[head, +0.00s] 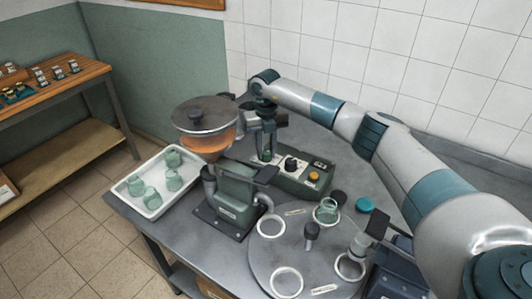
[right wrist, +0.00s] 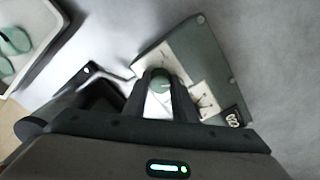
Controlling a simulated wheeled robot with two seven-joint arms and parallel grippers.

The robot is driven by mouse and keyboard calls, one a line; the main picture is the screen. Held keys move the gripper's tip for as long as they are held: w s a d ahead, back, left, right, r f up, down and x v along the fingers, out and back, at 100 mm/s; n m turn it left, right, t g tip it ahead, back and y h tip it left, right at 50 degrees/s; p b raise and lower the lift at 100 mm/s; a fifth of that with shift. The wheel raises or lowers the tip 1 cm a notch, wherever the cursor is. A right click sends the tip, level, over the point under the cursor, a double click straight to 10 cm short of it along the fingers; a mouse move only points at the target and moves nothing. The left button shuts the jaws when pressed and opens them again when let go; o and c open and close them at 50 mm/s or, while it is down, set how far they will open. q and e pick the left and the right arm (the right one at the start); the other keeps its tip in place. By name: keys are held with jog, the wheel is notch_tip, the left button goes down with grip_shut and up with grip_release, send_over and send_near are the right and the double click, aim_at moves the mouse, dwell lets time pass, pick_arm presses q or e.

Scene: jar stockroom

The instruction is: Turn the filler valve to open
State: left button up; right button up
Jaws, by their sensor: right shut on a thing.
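The filler (head: 235,190) has a lidded funnel (head: 207,145) with orange contents over a green body. My right gripper (head: 267,147) points down at the box's left end. It is shut on a small green knob-like part, seen from above in the right wrist view (right wrist: 160,82); its lower end is partly hidden by the fingers. I cannot tell for sure that this part is the filler valve. My left gripper is not in view.
A white tray (head: 150,212) with several green jars is at the left. A round turntable (head: 310,262) with white rings and a green jar (head: 326,211) is in front. A teal lid (head: 364,204) lies on the table. A wooden bench (head: 60,85) stands far left.

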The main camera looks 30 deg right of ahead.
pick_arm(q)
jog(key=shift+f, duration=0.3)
pick_arm(e)
jog(key=shift+m, duration=1.1)
jog(key=shift+r, duration=0.1)
jog(key=o, duration=1)
jog(key=shift+o, duration=0.2)
notch_tip(320, 180, up, 13)
jog(key=b, duration=0.5)
notch_tip(320, 180, up, 4)
send_over(266, 151)
pick_arm(q)
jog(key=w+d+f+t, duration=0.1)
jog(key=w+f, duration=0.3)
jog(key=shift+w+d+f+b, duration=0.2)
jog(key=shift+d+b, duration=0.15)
jog(key=shift+b, duration=0.05)
pick_arm(e)
jog(key=shift+s+r, duration=0.15)
jog(key=shift+r, duration=0.05)
